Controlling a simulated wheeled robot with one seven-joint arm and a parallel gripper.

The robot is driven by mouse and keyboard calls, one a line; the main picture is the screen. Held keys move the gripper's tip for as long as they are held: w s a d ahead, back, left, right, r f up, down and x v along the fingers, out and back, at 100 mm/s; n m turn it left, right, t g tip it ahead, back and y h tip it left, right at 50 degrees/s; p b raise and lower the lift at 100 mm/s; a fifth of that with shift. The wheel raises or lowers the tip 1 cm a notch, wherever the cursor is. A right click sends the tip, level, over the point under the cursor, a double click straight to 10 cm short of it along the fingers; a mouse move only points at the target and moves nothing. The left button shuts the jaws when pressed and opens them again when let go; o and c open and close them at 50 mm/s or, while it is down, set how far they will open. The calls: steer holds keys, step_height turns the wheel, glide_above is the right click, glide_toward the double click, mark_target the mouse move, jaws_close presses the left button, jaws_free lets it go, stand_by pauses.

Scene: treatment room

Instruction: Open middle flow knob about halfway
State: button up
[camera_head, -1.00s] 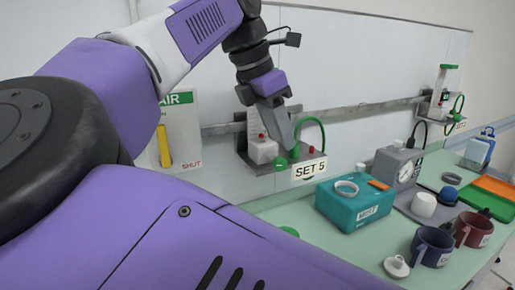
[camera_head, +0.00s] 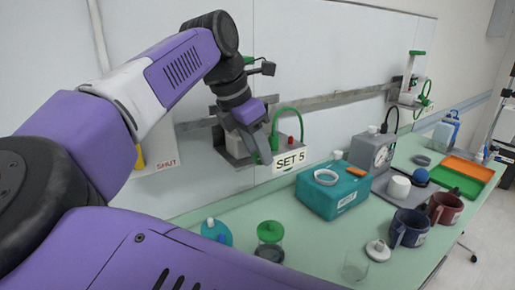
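The middle flow unit is on the wall rail, with a "SET 5" sign (camera_head: 290,160) on its front and a looped green hose (camera_head: 290,108) above. A small red knob or cap (camera_head: 291,141) shows at its right side. My gripper (camera_head: 263,156) points down in front of the unit, just left of the sign. It covers the unit's front, so the green flow knob is hidden. I cannot tell whether the fingers touch the knob or how far apart they are. Another flow unit (camera_head: 411,93) with a green hose hangs farther right on the rail.
The green counter (camera_head: 330,238) below carries a teal box (camera_head: 333,192), a grey gauge device (camera_head: 373,152), a blue mug (camera_head: 409,228), a red mug (camera_head: 444,208) and a green-lidded jar (camera_head: 270,240). A wall panel marked "SHUT" (camera_head: 165,166) is partly behind my arm.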

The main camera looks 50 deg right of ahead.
jaws_close()
steer(key=shift+f+h+b, duration=0.2)
steer(key=shift+h+b, duration=0.2)
steer(key=shift+a+f+g+h+b, duration=0.3)
steer(key=shift+g+h+b, duration=0.2)
steer(key=shift+h+b, duration=0.45)
steer(key=h+b, duration=0.3)
steer(key=b, duration=0.1)
steer(key=shift+a+f+g, duration=0.25)
steer(key=shift+f+g, duration=0.05)
steer(key=shift+g, duration=0.1)
steer(key=h+b, duration=0.1)
steer(key=b, duration=0.1)
steer(key=g+h+b, duration=0.1)
steer(key=h, duration=0.1)
steer(key=shift+w+a+f+b, duration=0.1)
steer(key=shift+a+f+b, duration=0.1)
steer(key=shift+b, duration=0.2)
steer(key=shift+r+g+h+b, duration=0.1)
steer(key=shift+g+h+b, duration=0.2)
steer(key=shift+h+b, duration=0.7)
